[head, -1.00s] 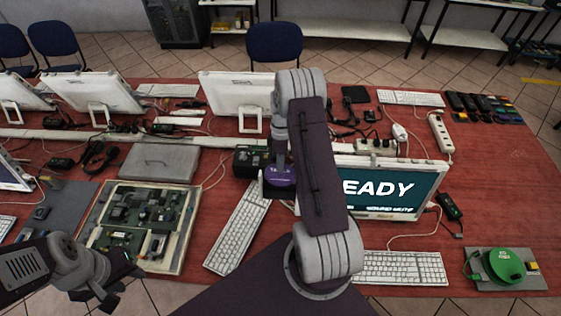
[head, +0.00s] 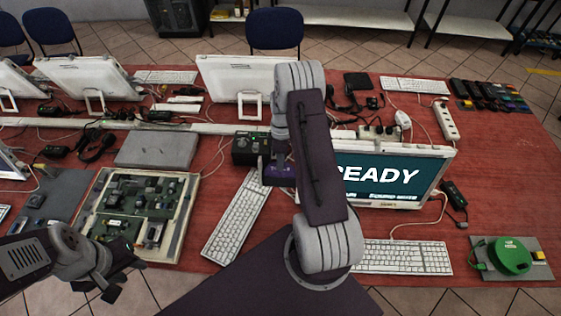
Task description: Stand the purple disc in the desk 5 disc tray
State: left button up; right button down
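The purple disc (head: 280,179) shows as a narrow purple patch below my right gripper (head: 275,170), near the middle of the table. My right gripper appears shut on the disc; its arm hides part of both, and the fingertips are hard to make out. A black box with a green mark (head: 246,149) stands just left of the gripper. I cannot tell whether it is the desk 5 disc tray or whether the disc touches it. My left gripper (head: 110,287) is open and empty at the table's front left edge.
A monitor reading READY (head: 385,178) stands right of my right arm, with a white keyboard (head: 405,257) before it. Another keyboard (head: 236,216) lies left of the arm. An open board tray (head: 185,215), a grey laptop (head: 157,149) and loose cables crowd the left.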

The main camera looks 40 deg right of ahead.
jog(key=c, duration=1.5)
grip_release()
jog(key=shift+c, duration=0.2)
jog(key=shift+r, duration=0.1)
jog(key=b+v, duration=0.2)
jog(key=v, duration=0.7)
